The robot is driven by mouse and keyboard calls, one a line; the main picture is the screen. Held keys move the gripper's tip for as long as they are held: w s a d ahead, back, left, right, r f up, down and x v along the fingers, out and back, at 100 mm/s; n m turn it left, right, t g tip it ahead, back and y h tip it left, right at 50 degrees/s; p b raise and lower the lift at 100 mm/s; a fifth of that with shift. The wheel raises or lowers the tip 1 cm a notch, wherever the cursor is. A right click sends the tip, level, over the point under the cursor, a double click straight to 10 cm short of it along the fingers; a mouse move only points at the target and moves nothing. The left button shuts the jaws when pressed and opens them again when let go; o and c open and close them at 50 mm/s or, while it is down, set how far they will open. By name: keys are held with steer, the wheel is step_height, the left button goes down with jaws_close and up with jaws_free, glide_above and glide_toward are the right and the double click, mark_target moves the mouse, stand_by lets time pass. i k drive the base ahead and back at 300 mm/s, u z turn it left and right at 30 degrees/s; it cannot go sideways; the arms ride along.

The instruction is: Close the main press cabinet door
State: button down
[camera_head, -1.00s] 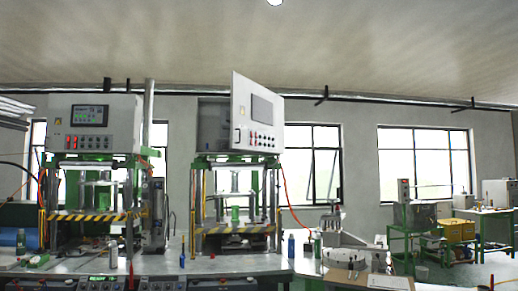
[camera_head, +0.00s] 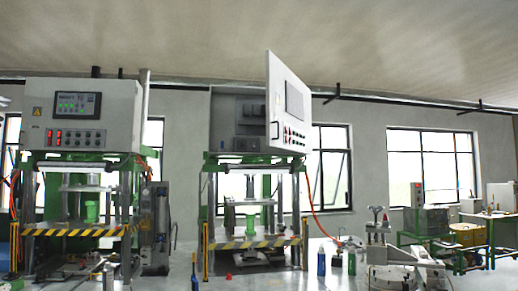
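The main press cabinet (camera_head: 224,112) sits on top of the middle press, and its grey-white door (camera_head: 277,80) stands open. Dark parts inside the cabinet show through the gap to the left of the door. My gripper is not in view, so its relation to the door cannot be seen.
A second press with a closed control box (camera_head: 80,115) stands at the left. Yellow-black striped bars (camera_head: 253,243) cross the front of both presses.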

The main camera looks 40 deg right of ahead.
mark_target(288, 99)
steer(key=i, duration=1.15)
steer(key=z, duration=1.7)
steer(key=i, duration=2.25)
steer(key=z, duration=1.1)
